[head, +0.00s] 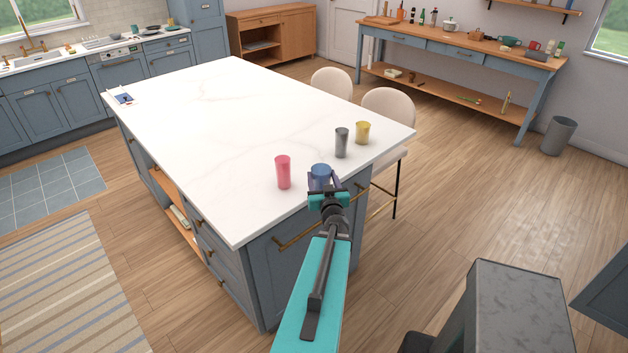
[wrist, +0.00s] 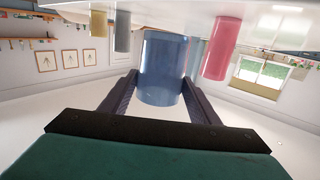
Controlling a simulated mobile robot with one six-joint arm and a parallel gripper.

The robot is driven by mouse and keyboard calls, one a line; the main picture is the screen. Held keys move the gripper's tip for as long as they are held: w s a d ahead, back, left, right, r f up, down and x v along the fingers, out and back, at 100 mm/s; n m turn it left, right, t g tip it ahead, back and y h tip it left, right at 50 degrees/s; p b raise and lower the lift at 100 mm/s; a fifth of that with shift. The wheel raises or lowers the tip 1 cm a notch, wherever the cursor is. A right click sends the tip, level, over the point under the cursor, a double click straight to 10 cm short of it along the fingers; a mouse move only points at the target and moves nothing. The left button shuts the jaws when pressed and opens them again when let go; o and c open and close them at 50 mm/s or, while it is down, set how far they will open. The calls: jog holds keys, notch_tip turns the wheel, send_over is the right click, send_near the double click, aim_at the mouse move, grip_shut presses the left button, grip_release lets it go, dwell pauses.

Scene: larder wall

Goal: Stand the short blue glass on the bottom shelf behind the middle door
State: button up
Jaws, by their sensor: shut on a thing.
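The short blue glass (head: 320,173) is at the near right corner of the white island top. My gripper (head: 325,186) is shut on it, with a finger on each side of the glass. In the wrist view, which is upside down, the blue glass (wrist: 163,68) stands between my two fingers (wrist: 162,95). I cannot tell whether it touches the island top. The middle door and the bottom shelf behind it are not recognisable in these views.
A pink glass (head: 283,172) stands close left of the blue one. A grey glass (head: 341,142) and a yellow glass (head: 362,133) stand behind it to the right. The white island top (head: 220,120) is mostly clear. Two pale stools (head: 388,104) stand at its far right side.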

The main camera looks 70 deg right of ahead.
jog(key=w+a+n+t+y+b, duration=0.15)
jog(key=w+a, duration=0.25)
jog(key=w, duration=0.4)
jog(key=w+a+r+n+t+y, duration=0.1)
jog(key=w+a+n+t+y, duration=0.1)
jog(key=w+a, duration=0.45)
jog(key=w+a+n+t+y+b, duration=0.1)
jog(key=w+a+n+t+y, duration=0.15)
jog(key=w, duration=0.75)
jog(key=w+a+r+n+t+y+b, duration=0.2)
jog(key=w+a+n+t+y, duration=0.3)
jog(key=w+a, duration=1.2)
jog(key=w+a+n+g+y+b, duration=0.15)
jog(key=a+y, duration=0.25)
jog(key=a, duration=0.4)
jog(key=w+a+n+g+y, duration=0.1)
jog(key=w+a+n+y, duration=0.15)
jog(key=a, duration=0.65)
jog(key=w+a+n+g+y+b, duration=0.15)
jog(key=a+y, duration=0.25)
jog(key=a, duration=0.4)
jog(key=s+a+f+n+g+y, duration=0.1)
jog(key=s+a+n+g+y, duration=0.1)
jog(key=a, duration=0.5)
jog(key=s+a+f+n+g+y, duration=0.1)
jog(key=s+a+n+g+y, duration=0.2)
jog(key=a, duration=0.5)
jog(key=shift+s+a+f+n+g+y, duration=0.35)
jog(key=shift+s+n+y, duration=0.4)
jog(key=shift+y, duration=0.5)
